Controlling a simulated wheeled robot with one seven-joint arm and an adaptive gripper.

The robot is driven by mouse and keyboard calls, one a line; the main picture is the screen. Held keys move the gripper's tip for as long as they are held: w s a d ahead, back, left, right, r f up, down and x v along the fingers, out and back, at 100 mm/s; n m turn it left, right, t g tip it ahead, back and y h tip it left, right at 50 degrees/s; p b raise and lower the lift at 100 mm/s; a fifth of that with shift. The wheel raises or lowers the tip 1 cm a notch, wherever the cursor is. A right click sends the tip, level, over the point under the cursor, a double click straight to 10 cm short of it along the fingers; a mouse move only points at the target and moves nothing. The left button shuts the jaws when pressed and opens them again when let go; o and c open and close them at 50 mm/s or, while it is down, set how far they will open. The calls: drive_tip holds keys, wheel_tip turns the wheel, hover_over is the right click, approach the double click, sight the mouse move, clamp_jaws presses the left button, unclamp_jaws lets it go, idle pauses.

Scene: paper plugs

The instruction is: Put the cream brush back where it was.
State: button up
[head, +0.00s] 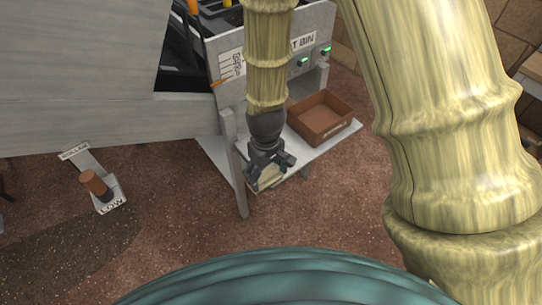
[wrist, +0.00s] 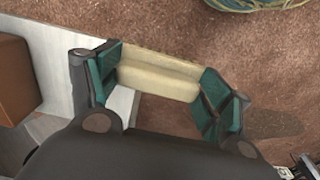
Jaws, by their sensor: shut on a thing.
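The cream brush (wrist: 160,78) is a pale block held between the two green-padded fingers of my gripper (wrist: 160,88) in the wrist view. In the head view my gripper (head: 268,172) points down at the front edge of the small grey shelf, with the cream brush (head: 270,178) partly hidden under it. The gripper is shut on the brush. In the wrist view the brush shows over the reddish floor, just past the edge of the grey shelf. I cannot tell its exact height.
A brown tray (head: 321,117) sits on the grey shelf (head: 338,136), right of my gripper. Behind is a grey panel with labels and green lights (head: 303,62). A brown-handled lever marked LOW (head: 97,185) stands at left. Open reddish floor (head: 320,210) lies in front.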

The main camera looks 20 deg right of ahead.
drive_tip(key=w+d, duration=0.2)
drive_tip(key=w, duration=0.2)
drive_tip(key=w+d+f+p, duration=0.1)
drive_tip(key=w+d, duration=0.1)
drive_tip(key=w, duration=0.3)
drive_tip(key=w+d+p, duration=0.1)
drive_tip(key=w+d, duration=0.1)
drive_tip(key=w, duration=0.3)
drive_tip(key=shift+w+f, duration=0.25)
drive_tip(key=shift+f+p, duration=0.6)
drive_tip(key=shift+f, duration=1.15)
drive_tip(key=o, duration=0.9)
drive_tip(key=shift+f, duration=0.1)
drive_tip(key=shift+r+b, duration=0.8)
drive_tip(key=shift+r, duration=5.3)
